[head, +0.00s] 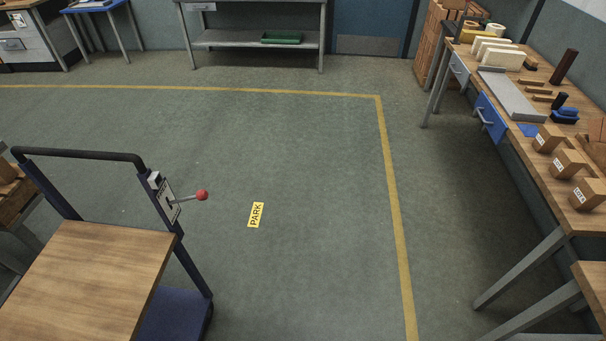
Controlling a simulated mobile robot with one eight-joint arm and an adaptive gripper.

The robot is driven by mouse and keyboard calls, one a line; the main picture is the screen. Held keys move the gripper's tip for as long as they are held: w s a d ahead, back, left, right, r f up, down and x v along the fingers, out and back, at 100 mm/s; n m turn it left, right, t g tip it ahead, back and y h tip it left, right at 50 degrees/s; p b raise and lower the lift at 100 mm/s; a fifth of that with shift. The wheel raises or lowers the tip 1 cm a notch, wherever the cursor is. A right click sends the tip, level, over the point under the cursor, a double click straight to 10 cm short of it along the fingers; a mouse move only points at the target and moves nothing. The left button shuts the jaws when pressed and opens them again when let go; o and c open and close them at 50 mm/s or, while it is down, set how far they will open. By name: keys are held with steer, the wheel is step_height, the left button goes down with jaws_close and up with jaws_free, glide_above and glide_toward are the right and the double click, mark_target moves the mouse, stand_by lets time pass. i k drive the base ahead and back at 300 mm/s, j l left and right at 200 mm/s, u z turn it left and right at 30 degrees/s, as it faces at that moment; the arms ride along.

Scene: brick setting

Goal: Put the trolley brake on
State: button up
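The trolley (100,262) stands at the lower left, with a wooden top, a dark blue frame and a black push bar (80,154). A brake lever with a red ball knob (202,195) sticks out to the right from a grey plate (169,201) on the trolley's right upright. The lever lies almost level. Writing on the plate is too small to read. The trolley's lower left part is cut off by the picture edge. My gripper is not in view.
A yellow PARK label (256,215) lies on the open floor right of the trolley, inside a yellow floor line (391,190). A long workbench (515,122) with boxes and tools runs along the right. A grey shelf table (252,42) stands at the back.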

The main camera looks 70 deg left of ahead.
mark_target(202, 194)
steer(key=u, duration=3.2)
steer(key=i+l+u, duration=0.15)
steer(key=i+u, duration=0.2)
steer(key=i+l+u, duration=0.4)
steer(key=j, duration=0.1)
